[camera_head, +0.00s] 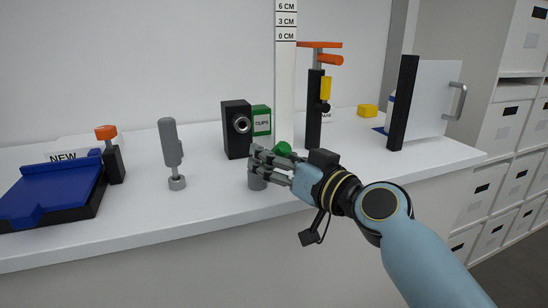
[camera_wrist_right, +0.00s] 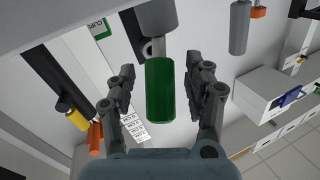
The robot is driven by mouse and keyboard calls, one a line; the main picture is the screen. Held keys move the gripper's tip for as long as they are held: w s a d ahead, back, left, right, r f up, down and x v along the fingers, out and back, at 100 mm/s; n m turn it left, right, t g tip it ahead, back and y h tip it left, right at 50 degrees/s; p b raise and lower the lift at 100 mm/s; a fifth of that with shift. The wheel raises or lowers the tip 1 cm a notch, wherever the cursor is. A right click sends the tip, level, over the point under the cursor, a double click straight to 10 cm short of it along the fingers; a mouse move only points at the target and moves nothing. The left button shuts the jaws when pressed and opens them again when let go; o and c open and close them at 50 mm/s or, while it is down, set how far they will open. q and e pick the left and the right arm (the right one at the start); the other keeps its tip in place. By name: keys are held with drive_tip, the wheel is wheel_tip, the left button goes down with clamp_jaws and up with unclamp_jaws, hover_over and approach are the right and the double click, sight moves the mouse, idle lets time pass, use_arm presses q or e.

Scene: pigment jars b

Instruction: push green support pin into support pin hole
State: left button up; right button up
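The green support pin (camera_wrist_right: 160,89) is a green cylinder in the middle of the right wrist view. In the head view a green rounded piece (camera_head: 283,149), likely the same pin, shows just above my right gripper's fingers. My right gripper (camera_head: 257,165) is over the front part of the bench. In the wrist view its two fingers (camera_wrist_right: 161,80) stand on either side of the green pin, with a gap on each side. A grey cylinder (camera_head: 257,182) stands below the fingertips, and appears beyond the pin in the wrist view (camera_wrist_right: 158,17). I cannot make out the support pin hole. My left gripper is out of view.
A grey upright tool (camera_head: 170,145) stands left of the gripper. Behind are a black block (camera_head: 237,130), a green clips box (camera_head: 261,121), a white ruler (camera_head: 285,80) and a black-and-orange stand (camera_head: 314,110). A blue tray (camera_head: 50,192) lies far left. The bench's front edge is close.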

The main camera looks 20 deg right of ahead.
clamp_jaws()
